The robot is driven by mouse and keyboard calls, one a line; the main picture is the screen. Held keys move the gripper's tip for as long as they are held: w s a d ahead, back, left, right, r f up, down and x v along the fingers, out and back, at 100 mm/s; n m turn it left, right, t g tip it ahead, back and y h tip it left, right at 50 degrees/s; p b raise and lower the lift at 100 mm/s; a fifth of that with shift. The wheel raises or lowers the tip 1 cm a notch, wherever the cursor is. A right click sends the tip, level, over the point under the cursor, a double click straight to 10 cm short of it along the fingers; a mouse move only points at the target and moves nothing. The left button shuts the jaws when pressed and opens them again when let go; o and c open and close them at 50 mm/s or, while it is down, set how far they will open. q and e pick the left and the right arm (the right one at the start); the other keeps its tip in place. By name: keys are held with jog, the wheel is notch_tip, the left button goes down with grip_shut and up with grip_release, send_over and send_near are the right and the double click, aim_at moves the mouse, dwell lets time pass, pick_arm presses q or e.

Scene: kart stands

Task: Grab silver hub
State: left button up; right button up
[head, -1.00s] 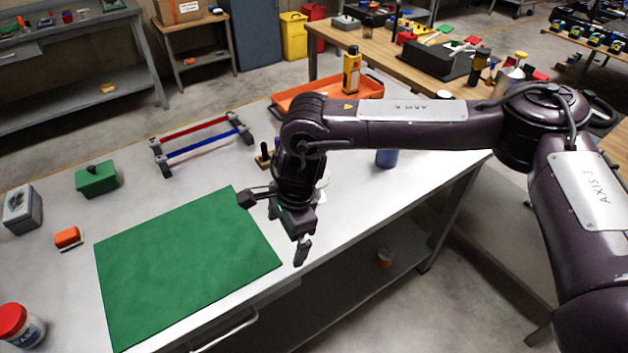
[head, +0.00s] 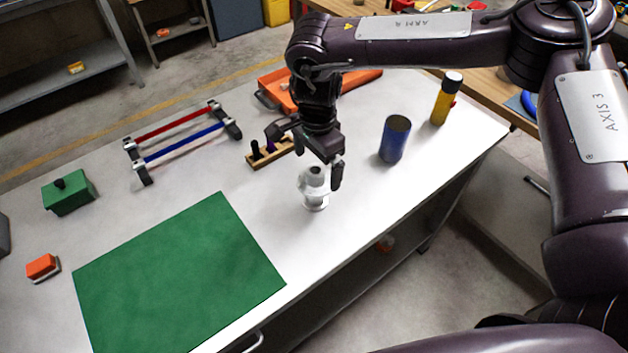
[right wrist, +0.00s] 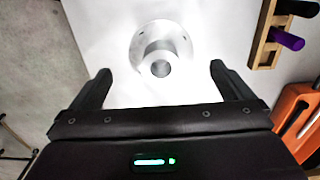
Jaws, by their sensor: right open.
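The silver hub (head: 315,188) stands on the white tabletop, right of the green mat, with its flange and raised round boss showing. It also shows in the right wrist view (right wrist: 160,52), ahead of the fingers and roughly midway between them. My right gripper (head: 307,165) is just above the hub in the head view, and its near finger covers part of the space beside it. My left gripper is not in view.
A blue cylinder (head: 395,139) and a yellow bottle (head: 446,98) stand to the right. A wooden block with pegs (head: 270,151) and an orange tray (head: 275,92) lie behind the hub. The green mat (head: 178,275) lies flat and bare at left.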

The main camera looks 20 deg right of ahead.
aim_at(316, 176)
notch_tip(316, 176, down, 2)
jog(key=shift+s+a+p, duration=0.1)
jog(key=shift+s+p, duration=0.05)
jog(key=shift+p, duration=0.55)
notch_tip(316, 176, down, 2)
jog(key=shift+f, duration=0.25)
jog(key=shift+w+f, duration=0.2)
jog(key=shift+f, duration=0.05)
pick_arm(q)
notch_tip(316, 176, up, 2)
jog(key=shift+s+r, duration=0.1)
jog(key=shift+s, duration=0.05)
pick_arm(e)
jog(key=c, duration=1.2)
jog(key=shift+c, duration=0.2)
